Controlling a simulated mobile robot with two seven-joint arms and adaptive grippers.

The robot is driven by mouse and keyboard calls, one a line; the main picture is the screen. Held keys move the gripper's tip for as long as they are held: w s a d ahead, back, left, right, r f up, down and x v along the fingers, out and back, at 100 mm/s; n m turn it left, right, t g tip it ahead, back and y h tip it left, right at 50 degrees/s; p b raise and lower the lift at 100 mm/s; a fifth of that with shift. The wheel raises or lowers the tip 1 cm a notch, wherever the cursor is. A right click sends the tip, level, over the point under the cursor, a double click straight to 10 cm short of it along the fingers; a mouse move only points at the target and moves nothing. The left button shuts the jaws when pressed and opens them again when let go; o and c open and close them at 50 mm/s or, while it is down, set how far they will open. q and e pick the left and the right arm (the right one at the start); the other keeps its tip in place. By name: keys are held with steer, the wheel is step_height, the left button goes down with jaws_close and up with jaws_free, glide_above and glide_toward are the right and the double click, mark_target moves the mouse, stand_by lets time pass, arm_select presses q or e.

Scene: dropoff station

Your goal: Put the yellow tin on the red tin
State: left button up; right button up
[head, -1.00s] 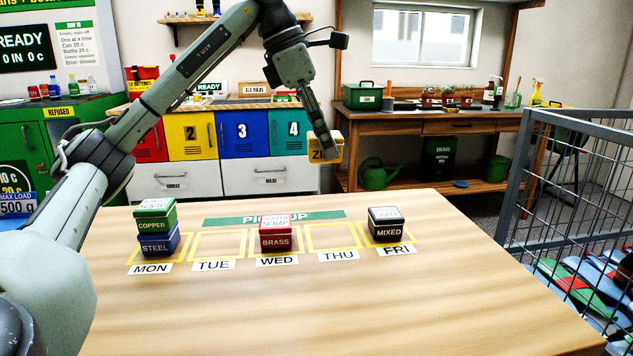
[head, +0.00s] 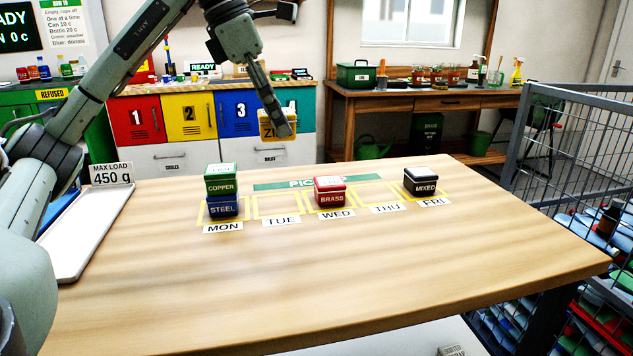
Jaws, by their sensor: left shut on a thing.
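The yellow tin (head: 268,127), with a partly hidden label, is held in the air by my left gripper (head: 284,122). The gripper is shut on it, and its finger covers the tin's right part. The tin is above and behind the table's far edge in the picture, up and left of the red tin. The red tin (head: 329,197), labelled BRASS, stands upright on the WED square of the table (head: 330,270). Nothing rests on its lid. My right gripper is not in the head view.
A green COPPER tin (head: 221,187) stands on a blue STEEL tin (head: 223,208) at MON. A black MIXED tin (head: 424,187) stands at FRI. TUE and THU are empty. A white tray (head: 88,235) lies left. A wire cage (head: 575,130) stands right.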

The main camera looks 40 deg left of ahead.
arm_select(q)
steer(key=w+d+f, duration=0.1)
steer(key=w+f, duration=0.1)
steer(key=w, duration=0.1)
steer(key=w+d+f, duration=0.1)
steer(key=w+f, duration=0.1)
steer(key=w, duration=0.2)
steer(key=w+f+p, duration=0.1)
steer(key=w+f, duration=0.1)
steer(key=w, duration=0.1)
steer(key=shift+w+d+f, duration=0.25)
steer(key=shift+w+d, duration=0.05)
steer(key=shift+d, duration=0.1)
steer(key=shift+w+f, duration=0.15)
steer(key=shift+w, duration=0.15)
steer(key=shift+f, duration=0.2)
step_height(320, 180, down, 4)
steer(key=shift+r, duration=0.1)
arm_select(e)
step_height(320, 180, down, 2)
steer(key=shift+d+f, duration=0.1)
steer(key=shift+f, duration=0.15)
arm_select(q)
steer(key=shift+f, duration=0.2)
steer(key=o, duration=1.3)
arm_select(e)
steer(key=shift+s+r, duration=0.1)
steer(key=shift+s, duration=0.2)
